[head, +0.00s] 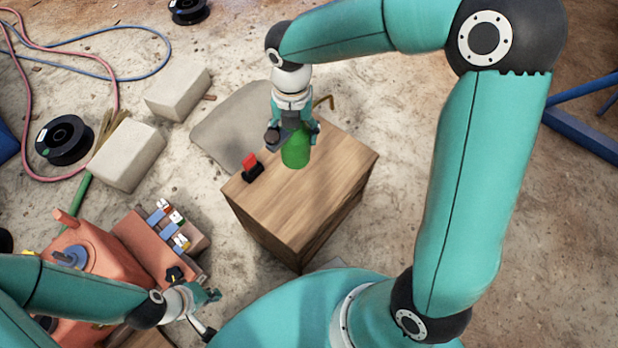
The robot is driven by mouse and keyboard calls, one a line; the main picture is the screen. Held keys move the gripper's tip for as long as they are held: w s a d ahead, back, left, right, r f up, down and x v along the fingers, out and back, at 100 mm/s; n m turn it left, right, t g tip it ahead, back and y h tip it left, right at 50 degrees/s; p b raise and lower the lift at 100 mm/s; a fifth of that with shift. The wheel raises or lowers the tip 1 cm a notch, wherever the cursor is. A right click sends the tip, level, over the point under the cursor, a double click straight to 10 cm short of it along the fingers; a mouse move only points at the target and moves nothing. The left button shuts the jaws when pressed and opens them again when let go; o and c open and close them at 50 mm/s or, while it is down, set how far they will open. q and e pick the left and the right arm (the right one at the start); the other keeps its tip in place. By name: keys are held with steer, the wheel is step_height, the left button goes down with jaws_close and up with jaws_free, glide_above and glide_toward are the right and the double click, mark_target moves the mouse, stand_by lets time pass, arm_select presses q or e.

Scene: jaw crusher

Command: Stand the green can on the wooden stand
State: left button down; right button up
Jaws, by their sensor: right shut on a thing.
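The green can (296,152) is upright over the top of the wooden stand (312,205), towards its back edge. My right gripper (292,134) comes down from above and is shut on the can, with its fingers around the can's upper part. Whether the can's base touches the wood or hangs just above it, I cannot tell. My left gripper (207,296) is low at the left, beside the salmon-red machine and away from the can. Its fingers are too small to read as open or shut.
A red and black switch-like thing (251,167) sits on the stand's left corner. The salmon-red machine (95,260) fills the lower left. Pale blocks (127,155), a black spool (65,140) and hoses lie on the ground. The stand's right and front top is clear.

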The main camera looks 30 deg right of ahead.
steer(key=shift+f+b, duration=3.5)
steer(key=shift+f, duration=5.9)
steer(key=shift+f, duration=0.2)
steer(key=o, duration=1.6)
steer(key=shift+r, duration=0.15)
step_height(320, 180, up, 12)
steer(key=p, duration=0.5)
